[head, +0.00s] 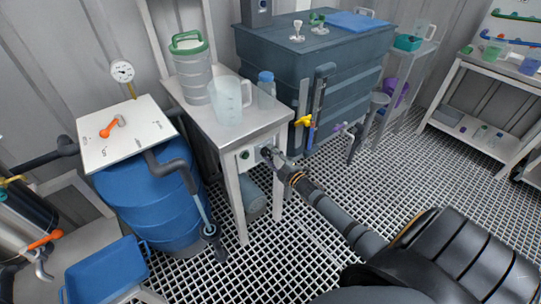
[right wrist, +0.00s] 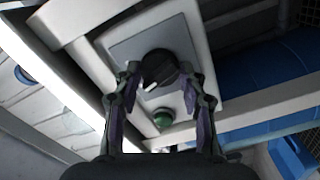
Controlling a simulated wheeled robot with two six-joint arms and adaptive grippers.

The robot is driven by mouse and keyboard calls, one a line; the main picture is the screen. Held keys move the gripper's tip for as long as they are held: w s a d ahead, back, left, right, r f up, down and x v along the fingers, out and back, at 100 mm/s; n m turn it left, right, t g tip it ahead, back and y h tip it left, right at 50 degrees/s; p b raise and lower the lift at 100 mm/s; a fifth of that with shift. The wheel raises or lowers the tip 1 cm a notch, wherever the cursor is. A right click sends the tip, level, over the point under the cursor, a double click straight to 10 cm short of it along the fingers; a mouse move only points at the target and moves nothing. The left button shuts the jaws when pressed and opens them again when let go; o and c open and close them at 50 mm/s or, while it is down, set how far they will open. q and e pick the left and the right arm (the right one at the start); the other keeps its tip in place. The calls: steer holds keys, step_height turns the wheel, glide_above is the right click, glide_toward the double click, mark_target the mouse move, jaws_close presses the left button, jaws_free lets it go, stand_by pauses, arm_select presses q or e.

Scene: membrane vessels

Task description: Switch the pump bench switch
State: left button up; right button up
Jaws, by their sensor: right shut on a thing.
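The pump bench (head: 222,122) stands in the middle of the head view. A grey switch plate (head: 257,154) sits on its front edge, and shows large in the right wrist view (right wrist: 126,52). The plate carries a black rotary switch knob (right wrist: 160,68) with a white mark, and a green round lamp or button (right wrist: 163,118). My right gripper (head: 269,153) reaches the plate. In the right wrist view its fingers (right wrist: 161,76) stand on both sides of the knob, shut on it. In the head view the gripper mostly hides the knob. My left gripper is not in view.
A clear jug (head: 228,100), a blue-capped bottle (head: 266,88) and a green-rimmed container (head: 190,70) stand on the bench. A blue drum (head: 152,205) is to the left, a large dark tank (head: 275,55) behind. Grating floor (head: 300,240) lies open in front.

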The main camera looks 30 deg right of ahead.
steer(key=shift+n, duration=0.9)
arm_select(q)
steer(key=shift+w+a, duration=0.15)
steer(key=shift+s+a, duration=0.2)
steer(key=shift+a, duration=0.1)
arm_select(e)
steer(key=shift+f, duration=0.1)
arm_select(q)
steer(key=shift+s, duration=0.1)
